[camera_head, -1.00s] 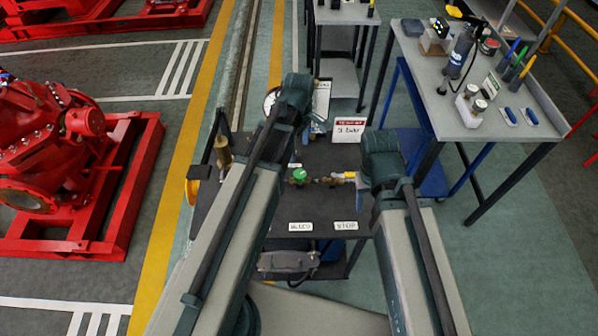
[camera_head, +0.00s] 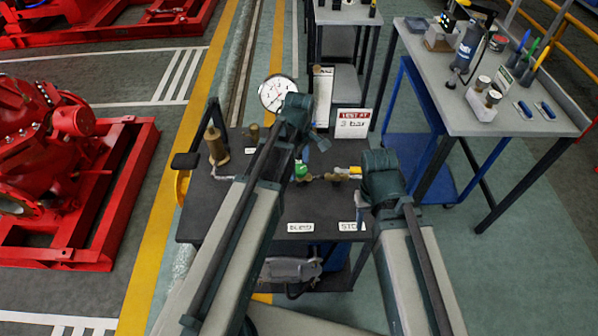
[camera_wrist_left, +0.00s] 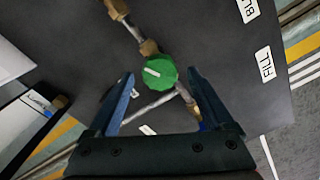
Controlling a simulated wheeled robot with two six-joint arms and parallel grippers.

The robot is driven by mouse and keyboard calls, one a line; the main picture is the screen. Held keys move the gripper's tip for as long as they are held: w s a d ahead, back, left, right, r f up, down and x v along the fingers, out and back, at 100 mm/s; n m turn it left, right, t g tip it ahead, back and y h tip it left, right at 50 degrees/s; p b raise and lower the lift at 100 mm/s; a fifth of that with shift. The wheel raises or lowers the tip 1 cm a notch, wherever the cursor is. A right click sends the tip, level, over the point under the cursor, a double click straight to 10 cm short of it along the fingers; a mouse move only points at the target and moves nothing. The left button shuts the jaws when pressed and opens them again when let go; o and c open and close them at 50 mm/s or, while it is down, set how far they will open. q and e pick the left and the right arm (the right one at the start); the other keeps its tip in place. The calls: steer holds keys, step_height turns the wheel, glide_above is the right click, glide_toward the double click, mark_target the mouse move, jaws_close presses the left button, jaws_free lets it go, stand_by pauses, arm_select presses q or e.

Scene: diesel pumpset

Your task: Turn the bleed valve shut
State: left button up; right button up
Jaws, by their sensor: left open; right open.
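The green round knob (camera_head: 302,172) sits on brass pipework on the dark cart top, behind the BLEED label (camera_head: 300,227). In the left wrist view the knob (camera_wrist_left: 161,73) carries a pale bar on top. My left gripper (camera_wrist_left: 160,78) is open there, one finger on each side of the knob with gaps between; contact does not show. In the head view my left gripper (camera_head: 309,146) points down over the pipework, partly hidden by its wrist.
A dial gauge (camera_head: 277,93) and red-and-white sign (camera_head: 353,123) stand behind the pipework. A yellow handle (camera_head: 348,170) lies right of the knob. A brass fitting (camera_head: 218,147) stands on the cart's left. A FILL label (camera_wrist_left: 265,63) shows in the wrist view. A tool table (camera_head: 465,105) stands right.

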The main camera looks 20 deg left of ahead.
arm_select(q)
steer(key=shift+f, duration=0.2)
arm_select(e)
steer(key=shift+f, duration=0.2)
arm_select(q)
jaws_close()
steer(key=m, duration=0.5)
steer(key=shift+m, duration=0.4)
steer(key=m, duration=0.5)
steer(key=shift+w+d, duration=0.1)
steer(key=m, duration=0.6)
steer(key=shift+d+m, duration=0.1)
steer(key=shift+m, duration=0.3)
steer(key=m, duration=0.5)
steer(key=shift+m, duration=0.3)
